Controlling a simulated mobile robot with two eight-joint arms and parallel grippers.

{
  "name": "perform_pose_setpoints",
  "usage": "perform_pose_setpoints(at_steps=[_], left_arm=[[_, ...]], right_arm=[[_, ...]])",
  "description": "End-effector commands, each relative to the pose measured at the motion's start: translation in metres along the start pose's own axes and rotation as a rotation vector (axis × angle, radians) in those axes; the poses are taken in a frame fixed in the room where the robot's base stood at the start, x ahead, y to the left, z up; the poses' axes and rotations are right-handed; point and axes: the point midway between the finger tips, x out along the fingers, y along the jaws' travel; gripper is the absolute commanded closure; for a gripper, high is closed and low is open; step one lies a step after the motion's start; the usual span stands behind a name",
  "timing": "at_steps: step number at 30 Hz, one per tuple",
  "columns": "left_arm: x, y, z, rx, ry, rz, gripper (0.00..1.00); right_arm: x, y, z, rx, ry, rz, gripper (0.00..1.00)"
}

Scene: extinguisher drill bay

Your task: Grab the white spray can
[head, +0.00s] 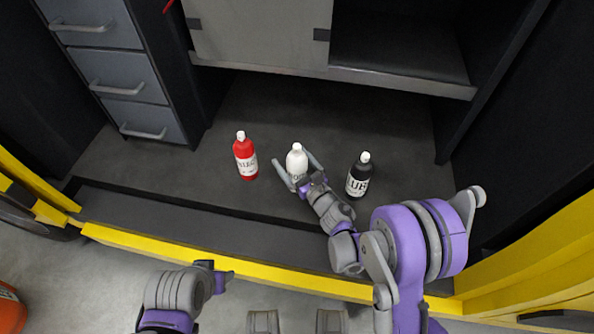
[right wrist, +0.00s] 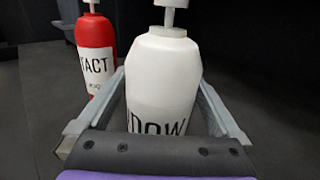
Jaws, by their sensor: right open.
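The white spray can (head: 297,160) stands upright on the dark bay floor, between a red bottle and a black bottle. My right gripper (head: 298,173) is open, with one finger on each side of the white can. In the right wrist view the white can (right wrist: 163,80) fills the middle, between the two fingers, with part of a dark label showing; its lower part is hidden by the gripper. I cannot tell whether the fingers touch it. My left arm (head: 180,295) is low at the left in the head view; its fingertips are not clearly seen.
The red bottle (head: 245,156) stands left of the white can, the black bottle (head: 359,176) right of it. A yellow-edged sill (head: 230,264) runs in front. Grey drawers (head: 134,87) stand at the left, a cabinet (head: 262,35) behind. Floor behind the bottles is clear.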

Motion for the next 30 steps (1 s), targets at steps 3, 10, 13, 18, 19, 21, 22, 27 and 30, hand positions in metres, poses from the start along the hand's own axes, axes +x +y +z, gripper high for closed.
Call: perform_pose_setpoints(at_steps=[3, 10, 13, 18, 19, 21, 22, 27, 30], left_arm=[[0.0001, 0.0, 0.0, 0.0, 0.0, 0.0, 0.5], [0.0, 0.0, 0.0, 0.0, 0.0, 0.0, 0.5], [0.0, 0.0, 0.0, 0.0, 0.0, 0.0, 0.5], [0.0, 0.0, 0.0, 0.0, 0.0, 0.0, 0.5], [0.0, 0.0, 0.0, 0.0, 0.0, 0.0, 0.5], [0.0, 0.0, 0.0, 0.0, 0.0, 0.0, 0.5], [0.0, 0.0, 0.0, 0.0, 0.0, 0.0, 0.5], [0.0, 0.0, 0.0, 0.0, 0.0, 0.0, 0.5], [-0.0001, 0.0, 0.0, 0.0, 0.0, 0.0, 0.5]], right_arm=[[0.0019, 0.0002, 0.0002, 0.0, 0.0, 0.0, 0.0], [0.0015, 0.0001, 0.0004, 0.0, 0.0, 0.0, 0.2], [0.0014, 0.0001, 0.0004, 0.0, 0.0, 0.0, 0.38], [0.0013, 0.0001, 0.0004, 0.0, 0.0, 0.0, 0.68], [0.0013, 0.0001, 0.0003, 0.0, 0.0, 0.0, 0.74], [0.0013, 0.0001, 0.0003, 0.0, 0.0, 0.0, 0.86], [0.0013, 0.0001, 0.0003, 0.0, 0.0, 0.0, 0.92], [0.0013, 0.0002, 0.0006, 0.0, -0.001, 0.0, 1.0], [0.0013, 0.0001, 0.0008, 0.0, -0.001, 0.0, 1.0]])
